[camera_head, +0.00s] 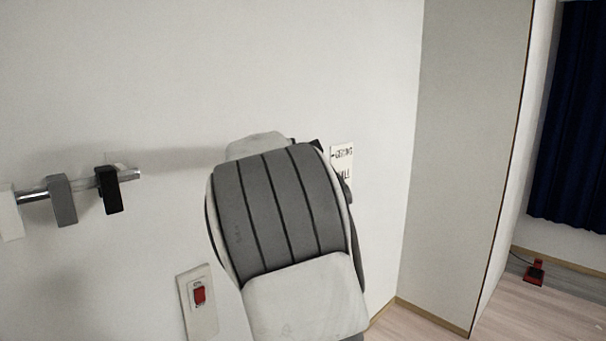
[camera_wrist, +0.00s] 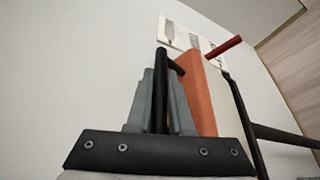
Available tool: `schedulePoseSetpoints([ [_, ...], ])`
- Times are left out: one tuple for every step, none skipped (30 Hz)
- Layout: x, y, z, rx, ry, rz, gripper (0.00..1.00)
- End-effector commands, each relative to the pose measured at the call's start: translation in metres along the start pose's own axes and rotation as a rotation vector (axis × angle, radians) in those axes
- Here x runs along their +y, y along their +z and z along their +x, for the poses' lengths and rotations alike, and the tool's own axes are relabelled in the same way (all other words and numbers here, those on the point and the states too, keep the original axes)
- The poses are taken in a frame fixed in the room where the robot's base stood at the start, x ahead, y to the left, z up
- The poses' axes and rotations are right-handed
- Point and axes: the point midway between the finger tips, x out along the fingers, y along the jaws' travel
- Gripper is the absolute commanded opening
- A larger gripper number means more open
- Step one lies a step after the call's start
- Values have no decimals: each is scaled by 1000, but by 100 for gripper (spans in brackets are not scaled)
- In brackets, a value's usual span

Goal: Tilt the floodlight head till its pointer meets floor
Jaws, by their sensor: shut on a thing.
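In the wrist view, the orange floodlight head (camera_wrist: 199,95) stands just right of my gripper (camera_wrist: 162,88). The grey fingers are shut on a black handle bar (camera_wrist: 161,62) that shows between them. A red bar, which looks like the pointer (camera_wrist: 224,46), sticks out at the upper right of the head, in front of the far end of a white label plate (camera_wrist: 174,33). Which mark it meets, I cannot tell. In the head view my arm hides the floodlight and my gripper. The label plate (camera_head: 342,160) shows there, with "CEILING" and "WALL" partly readable; its lower part is covered.
A wall rail with several blocks (camera_head: 62,200) is at the left. A red rocker switch (camera_head: 199,295) sits on a white plate below. A wall corner (camera_head: 470,150) stands at the right, beyond it a dark blue curtain (camera_head: 575,110) and a small red object (camera_head: 535,272) on the floor.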

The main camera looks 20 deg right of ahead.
Motion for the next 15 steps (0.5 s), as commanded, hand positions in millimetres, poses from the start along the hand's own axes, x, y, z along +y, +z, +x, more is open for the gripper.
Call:
schedulePoseSetpoints([
  [-11,-2,0,1,9,20,0],
  [-12,-1,0,1,13,32,0],
  [-13,0,0,1,19,47,0],
  [-14,1,-1,1,24,58,0],
  [-15,2,-1,1,28,69,0],
  [-16,3,-2,1,35,85,0],
  [-17,4,-2,1,40,96,0],
  [-18,5,-2,1,45,107,0],
  [-19,6,-3,1,51,121,0],
  [-20,7,-3,1,55,132,0],
  [-22,8,-4,1,60,144,0],
  [-23,9,-4,1,66,160,0],
  [-24,10,-4,1,70,171,0],
  [-25,11,-5,1,75,182,0],
  [-26,12,-5,1,81,197,0],
])
